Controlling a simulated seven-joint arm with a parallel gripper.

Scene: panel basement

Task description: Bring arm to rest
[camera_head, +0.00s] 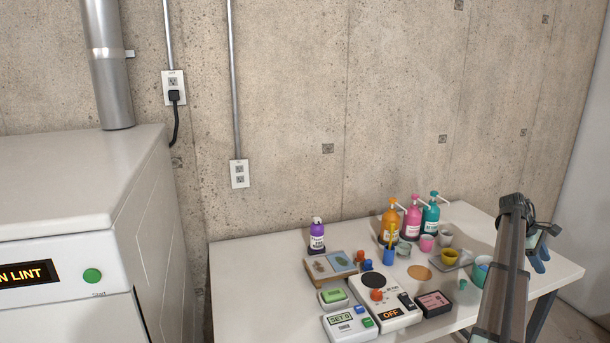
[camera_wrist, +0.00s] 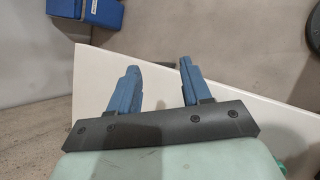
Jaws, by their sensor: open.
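My gripper (camera_head: 539,262) is at the right side of the white table (camera_head: 255,270) in the head view, with its blue fingers pointing down near the table's right end. In the wrist view my gripper (camera_wrist: 158,68) shows its two blue fingers apart with nothing between them. Below the fingers there is a bare corner of the white table (camera_wrist: 225,90) and grey floor. My arm rises from the bottom right of the head view and partly hides the table's right part.
Orange (camera_head: 390,222), pink (camera_head: 412,222) and teal (camera_head: 431,219) pump bottles stand at the table's back. A hot plate (camera_head: 385,311), several cups and small devices crowd the middle. A teal bowl (camera_head: 480,271) is close to my arm. A blue box (camera_wrist: 88,10) lies beyond the table.

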